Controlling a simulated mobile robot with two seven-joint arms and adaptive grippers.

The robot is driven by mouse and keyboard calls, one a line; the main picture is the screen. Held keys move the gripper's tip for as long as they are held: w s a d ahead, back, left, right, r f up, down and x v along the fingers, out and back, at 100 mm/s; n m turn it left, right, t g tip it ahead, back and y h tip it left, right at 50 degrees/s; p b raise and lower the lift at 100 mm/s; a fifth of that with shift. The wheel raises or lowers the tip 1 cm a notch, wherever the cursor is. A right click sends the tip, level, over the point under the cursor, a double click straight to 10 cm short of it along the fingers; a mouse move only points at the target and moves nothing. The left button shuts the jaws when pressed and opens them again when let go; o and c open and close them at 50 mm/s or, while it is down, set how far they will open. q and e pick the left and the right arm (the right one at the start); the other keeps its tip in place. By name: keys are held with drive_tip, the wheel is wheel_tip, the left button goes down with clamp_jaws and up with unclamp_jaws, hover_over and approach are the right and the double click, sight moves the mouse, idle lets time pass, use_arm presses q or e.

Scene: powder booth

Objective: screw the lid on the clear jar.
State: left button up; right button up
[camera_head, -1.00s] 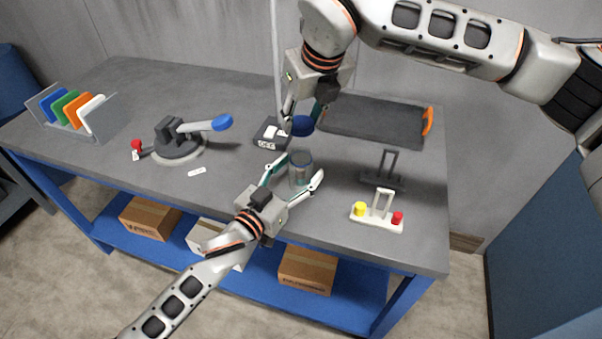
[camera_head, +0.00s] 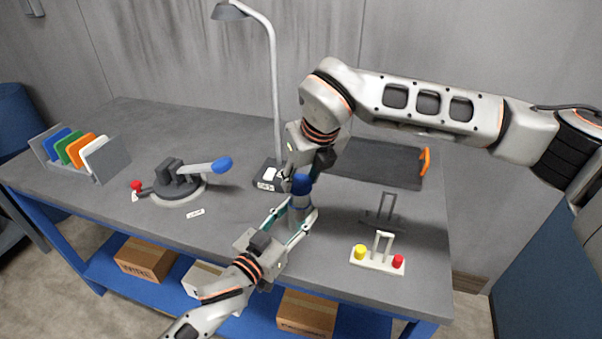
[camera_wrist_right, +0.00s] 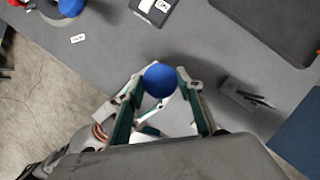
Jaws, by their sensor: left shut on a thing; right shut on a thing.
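The clear jar (camera_head: 300,213) stands upright near the front middle of the table in the head view. My left gripper (camera_head: 298,217) is shut around its sides from the front. The blue lid (camera_head: 302,184) is held by my right gripper (camera_head: 301,179), directly above the jar's mouth. It looks at or very close to the rim; I cannot tell whether it touches or has caught the thread. In the right wrist view the round blue lid (camera_wrist_right: 160,80) lies between the teal-lined fingers of my right gripper (camera_wrist_right: 160,92). The lid hides the jar's mouth there.
A lamp (camera_head: 274,100) rises behind the jar. A dark tray (camera_head: 375,163) with an orange handle lies behind right. A white stand (camera_head: 377,262) with yellow and red pieces and a dark stand (camera_head: 382,216) are at right. A blue-handled lever device (camera_head: 178,187) and colored-panel rack (camera_head: 100,160) are left.

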sight(300, 212)
drive_tip(key=shift+f, duration=0.3)
drive_tip(key=shift+f, duration=0.9)
drive_tip(key=shift+f, duration=0.6)
idle(0.4)
drive_tip(key=m, duration=0.2)
drive_tip(key=m+h, duration=0.1)
drive_tip(key=m, duration=0.1)
drive_tip(key=m+h, duration=0.1)
drive_tip(key=shift+a+m+t, duration=0.25)
drive_tip(key=shift+m+t, duration=0.05)
drive_tip(key=shift+m, duration=0.1)
drive_tip(key=m+h, duration=0.1)
drive_tip(key=m, duration=0.2)
drive_tip(key=m+g+h, duration=0.1)
drive_tip(key=m, duration=0.3)
drive_tip(key=shift+w+a+h, duration=0.15)
drive_tip(key=shift+h, duration=0.25)
drive_tip(key=m+g, duration=0.1)
drive_tip(key=m, duration=0.2)
drive_tip(key=m+h, duration=0.1)
drive_tip(key=m, duration=0.2)
drive_tip(key=shift+g, duration=0.4)
drive_tip(key=m+g, duration=0.1)
drive_tip(key=m, duration=0.1)
drive_tip(key=m+g, duration=0.1)
drive_tip(key=m, duration=0.2)
drive_tip(key=shift+w+h, duration=0.15)
drive_tip(key=shift+h, duration=0.25)
